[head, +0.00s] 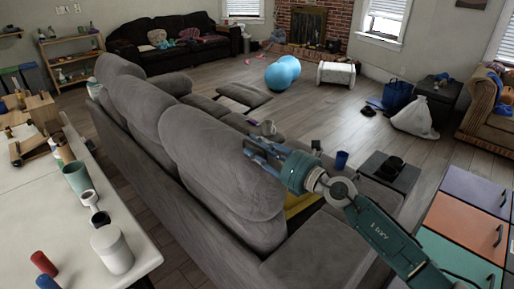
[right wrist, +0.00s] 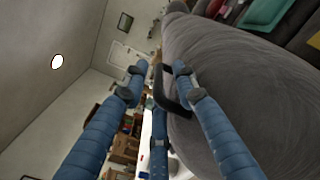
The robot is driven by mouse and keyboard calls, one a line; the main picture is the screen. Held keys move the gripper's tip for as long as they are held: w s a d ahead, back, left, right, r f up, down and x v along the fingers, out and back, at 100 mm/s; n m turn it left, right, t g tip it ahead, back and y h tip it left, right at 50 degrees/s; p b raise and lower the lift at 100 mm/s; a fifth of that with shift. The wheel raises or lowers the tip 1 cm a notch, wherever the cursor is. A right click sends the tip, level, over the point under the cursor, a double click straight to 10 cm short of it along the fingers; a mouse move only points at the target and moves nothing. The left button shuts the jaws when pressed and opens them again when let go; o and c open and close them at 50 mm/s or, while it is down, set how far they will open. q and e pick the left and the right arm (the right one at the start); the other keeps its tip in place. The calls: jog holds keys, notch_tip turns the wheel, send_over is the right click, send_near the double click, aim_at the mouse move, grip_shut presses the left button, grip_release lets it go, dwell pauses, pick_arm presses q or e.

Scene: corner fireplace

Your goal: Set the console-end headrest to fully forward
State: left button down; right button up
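The grey sofa (head: 165,195) stands with its back towards me. Its nearest headrest (head: 215,150) is a large padded cushion rising at the near end of the backrest; I take this as the console-end one. My right gripper (head: 258,152) is at this headrest's upper right side. In the right wrist view, the headrest (right wrist: 235,75) fills the right half. A black, bracket-shaped handle (right wrist: 163,88) shows at its edge, between the spread blue fingers of my right gripper (right wrist: 157,78). The fingers look open; whether they touch the handle is unclear. My left gripper is not visible.
Left of the sofa is a white table (head: 110,225) with cups, a white canister (head: 112,250) and wooden pieces. Right of my arm are a dark side table (head: 392,172) and a coloured drawer unit (head: 468,210). Open floor (head: 320,115) lies beyond the sofa.

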jog(key=shift+w+a, duration=0.15)
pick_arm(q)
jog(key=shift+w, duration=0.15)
pick_arm(e)
jog(key=shift+c, duration=0.3)
grip_shut()
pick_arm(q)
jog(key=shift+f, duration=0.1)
pick_arm(e)
jog(key=shift+w, duration=0.1)
